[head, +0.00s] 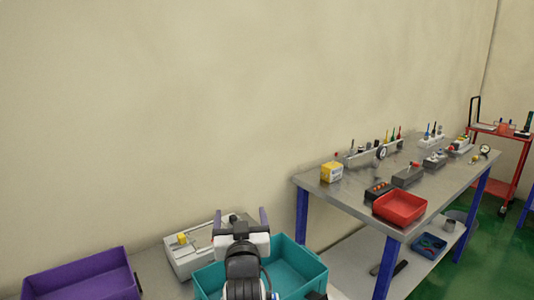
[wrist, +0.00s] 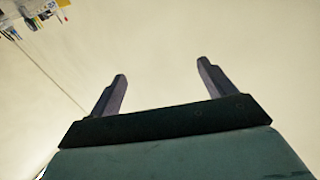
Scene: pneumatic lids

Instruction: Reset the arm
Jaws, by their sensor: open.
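My gripper (head: 239,216) is raised over the near workbench in the head view, with its two fingers pointing up and away toward the wall. In the wrist view my gripper (wrist: 160,85) is open, with a wide gap between its fingers and nothing in it. Only plain wall shows behind the fingers there. In the head view my arm covers part of a teal bin (head: 300,265) and part of a pale grey fixture (head: 183,262) with a yellow piece on it.
A purple bin (head: 82,275) stands at the lower left. A metal table (head: 340,195) at right bears a red bin (head: 400,207), a yellow box (head: 331,172) and several small fixtures. A red cart (head: 512,160) stands beyond. The space before the wall above my gripper is clear.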

